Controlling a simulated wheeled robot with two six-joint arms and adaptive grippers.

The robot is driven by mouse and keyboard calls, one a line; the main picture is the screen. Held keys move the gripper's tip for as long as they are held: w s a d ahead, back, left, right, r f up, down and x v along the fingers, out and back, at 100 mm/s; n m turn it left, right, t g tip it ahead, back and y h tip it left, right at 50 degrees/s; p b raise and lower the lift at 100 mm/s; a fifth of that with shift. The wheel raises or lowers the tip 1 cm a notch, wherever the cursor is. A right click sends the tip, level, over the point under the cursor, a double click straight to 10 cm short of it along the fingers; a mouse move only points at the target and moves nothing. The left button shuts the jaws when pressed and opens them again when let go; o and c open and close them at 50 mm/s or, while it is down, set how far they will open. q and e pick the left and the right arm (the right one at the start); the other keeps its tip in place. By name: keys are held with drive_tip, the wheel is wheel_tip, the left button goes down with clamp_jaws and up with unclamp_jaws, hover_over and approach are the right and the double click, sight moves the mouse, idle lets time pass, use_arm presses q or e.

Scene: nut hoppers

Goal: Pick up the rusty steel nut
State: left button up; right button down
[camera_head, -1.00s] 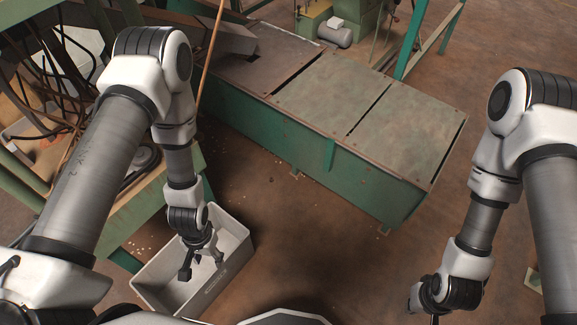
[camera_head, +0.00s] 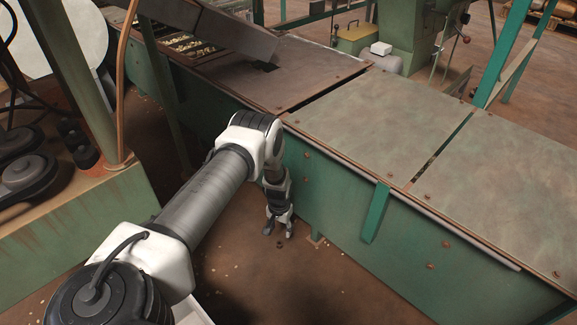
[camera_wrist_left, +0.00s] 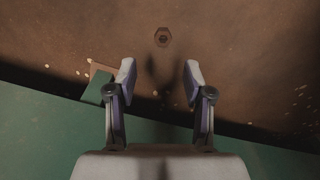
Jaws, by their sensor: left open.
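The rusty steel nut (camera_wrist_left: 162,37) lies flat on the brown floor in the left wrist view, a dark hexagon with a hole, just beyond the fingertips and nearly centred between them. In the head view it is a tiny dark spot (camera_head: 279,243) on the floor below my gripper. My left gripper (camera_head: 279,233) points down beside the green hopper's side wall. In the left wrist view its two fingers (camera_wrist_left: 160,74) are spread apart with nothing between them. My right gripper is out of view.
The green hopper (camera_head: 330,200) with rusty lid plates stands close to my left gripper. A green foot (camera_wrist_left: 97,86) sits beside the left finger in the wrist view. Pale nut bits are scattered on the floor.

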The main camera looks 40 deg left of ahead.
sight(279, 244)
use_arm(q)
drive_tip(key=f+b, duration=0.1)
drive_tip(key=f, duration=0.2)
drive_tip(key=f+b, duration=0.2)
drive_tip(key=f, duration=0.1)
drive_tip(key=f+b, duration=0.2)
drive_tip(key=f, duration=0.1)
drive_tip(key=shift+s+a, duration=0.15)
drive_tip(key=shift+s, duration=0.15)
drive_tip(key=shift+r, duration=0.2)
drive_tip(key=shift+c, duration=0.7)
clamp_jaws()
